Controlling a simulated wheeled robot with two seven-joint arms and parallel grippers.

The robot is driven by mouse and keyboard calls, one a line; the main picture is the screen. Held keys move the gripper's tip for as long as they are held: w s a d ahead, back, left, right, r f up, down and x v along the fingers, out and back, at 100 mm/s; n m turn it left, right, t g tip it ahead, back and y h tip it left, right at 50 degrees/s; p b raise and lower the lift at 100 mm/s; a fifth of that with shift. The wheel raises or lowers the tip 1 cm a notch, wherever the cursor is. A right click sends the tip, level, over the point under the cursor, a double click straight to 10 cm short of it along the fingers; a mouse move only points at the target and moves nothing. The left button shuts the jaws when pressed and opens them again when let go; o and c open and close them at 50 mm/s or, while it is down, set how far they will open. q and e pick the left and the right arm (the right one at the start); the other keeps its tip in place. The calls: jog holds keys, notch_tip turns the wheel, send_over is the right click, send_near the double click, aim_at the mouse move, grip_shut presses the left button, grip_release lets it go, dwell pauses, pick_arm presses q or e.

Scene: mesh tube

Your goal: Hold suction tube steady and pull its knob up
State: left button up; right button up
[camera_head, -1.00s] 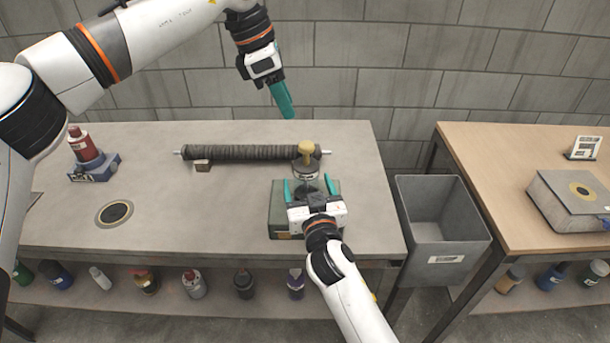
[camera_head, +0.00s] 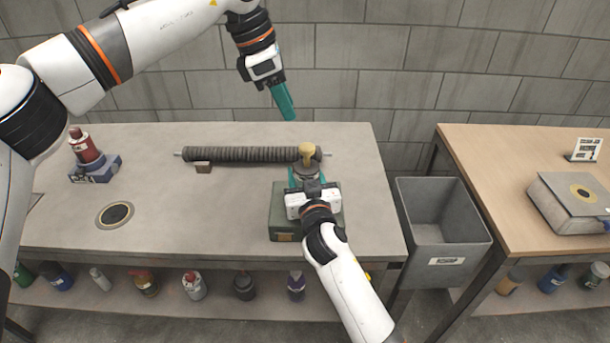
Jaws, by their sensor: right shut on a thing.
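The suction tube (camera_head: 306,172) is a short upright grey cylinder at the back of a green box (camera_head: 282,218), right of the table's middle. Its yellow knob (camera_head: 307,153) stands on top. My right gripper (camera_head: 307,177) comes from the front, low over the box, and its teal fingers are shut on the tube below the knob. Its white body hides the tube's lower part. My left gripper (camera_head: 287,113) hangs above and behind the knob, clear of it. Its fingers line up as one teal shape, so their gap cannot be made out.
A dark ribbed roll (camera_head: 240,154) on a rod lies behind the tube. A red bottle (camera_head: 84,146) and a round dark disc (camera_head: 115,214) are on the left of the grey table (camera_head: 180,220). A grey bin (camera_head: 441,225) stands between this table and the wooden table (camera_head: 495,160).

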aim_at(305, 155)
pick_arm(q)
jog(key=shift+o, duration=1.3)
jog(key=shift+d+f, duration=0.1)
jog(key=shift+d, duration=0.05)
jog(key=s+d+f+n+g+h, duration=0.1)
jog(key=s+d+f+h, duration=0.2)
jog(key=d, duration=0.4)
jog(key=s+d+f+g+h, duration=0.1)
jog(key=s+d+f+h, duration=0.2)
jog(key=d, duration=0.3)
jog(key=s+d+r+n+t+h, duration=0.1)
jog(key=s+d+r+n+h, duration=0.3)
jog(key=s+d+n+h, duration=0.5)
jog(key=w+a+r+n+t+y, duration=0.15)
jog(key=a+n+t, duration=0.25)
jog(key=n+t, duration=0.55)
jog(key=w+a+n+t, duration=0.2)
jog(key=a+n+t, duration=0.35)
jog(key=n, duration=0.75)
jog(key=a+f+n+t+y, duration=0.3)
jog(key=a+f+n+y, duration=0.8)
jog(key=n+y, duration=0.45)
jog(key=w, duration=0.4)
jog(key=w+d+n+h, duration=0.1)
jog(key=w, duration=0.3)
jog(key=w+d+h, duration=0.1)
jog(key=w, duration=0.3)
jog(key=shift+d+r+n, duration=0.15)
jog(key=shift+n, duration=0.25)
